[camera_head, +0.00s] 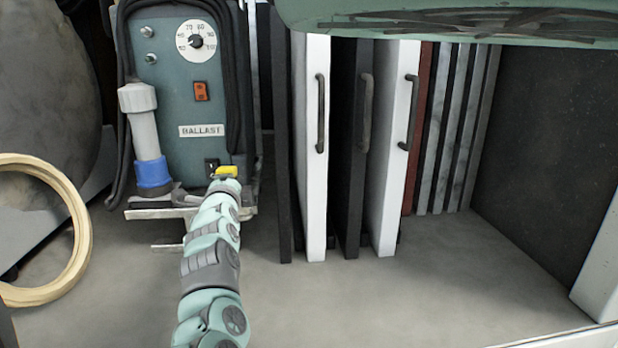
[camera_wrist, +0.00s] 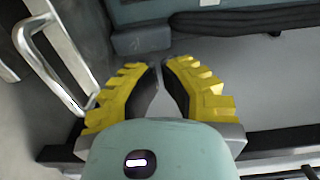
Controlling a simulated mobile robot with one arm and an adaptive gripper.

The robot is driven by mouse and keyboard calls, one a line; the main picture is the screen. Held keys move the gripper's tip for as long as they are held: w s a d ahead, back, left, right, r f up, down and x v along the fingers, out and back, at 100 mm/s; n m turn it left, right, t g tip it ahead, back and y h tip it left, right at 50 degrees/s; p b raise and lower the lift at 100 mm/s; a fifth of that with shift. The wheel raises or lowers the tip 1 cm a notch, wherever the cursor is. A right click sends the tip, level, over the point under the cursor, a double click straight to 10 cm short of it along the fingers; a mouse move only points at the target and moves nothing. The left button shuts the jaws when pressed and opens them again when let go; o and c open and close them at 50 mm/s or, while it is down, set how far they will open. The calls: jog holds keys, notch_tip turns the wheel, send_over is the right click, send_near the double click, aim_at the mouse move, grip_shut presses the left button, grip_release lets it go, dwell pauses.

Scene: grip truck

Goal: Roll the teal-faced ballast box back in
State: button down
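The ballast box (camera_head: 181,100) stands at the left in the head view, its teal front carrying a dial, an orange switch and a BALLAST label. It sits on a low grey metal base (camera_head: 160,213). My gripper (camera_head: 228,171) is at the lower right of this front; whether it touches the face cannot be told. In the wrist view, my gripper's yellow fingers (camera_wrist: 159,68) come together at the tips, with nothing seen held between them. A strip of teal panel (camera_wrist: 170,9) shows beyond them. A pale metal bar handle (camera_wrist: 56,62) is to their left, apart from them.
Upright panels with bar handles, including a white one (camera_head: 316,150), stand right of the box. A wooden ring (camera_head: 82,235) is at the left. A black hose (camera_head: 240,95) hangs along the box's right side. Grey floor (camera_head: 430,285) is clear at front right.

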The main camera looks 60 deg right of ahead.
jog(key=b+v, duration=0.1)
jog(key=v, duration=0.2)
jog(key=shift+s+a+r, duration=0.1)
jog(key=shift+s, duration=0.35)
jog(key=shift+w+a, duration=0.1)
dwell(0.4)
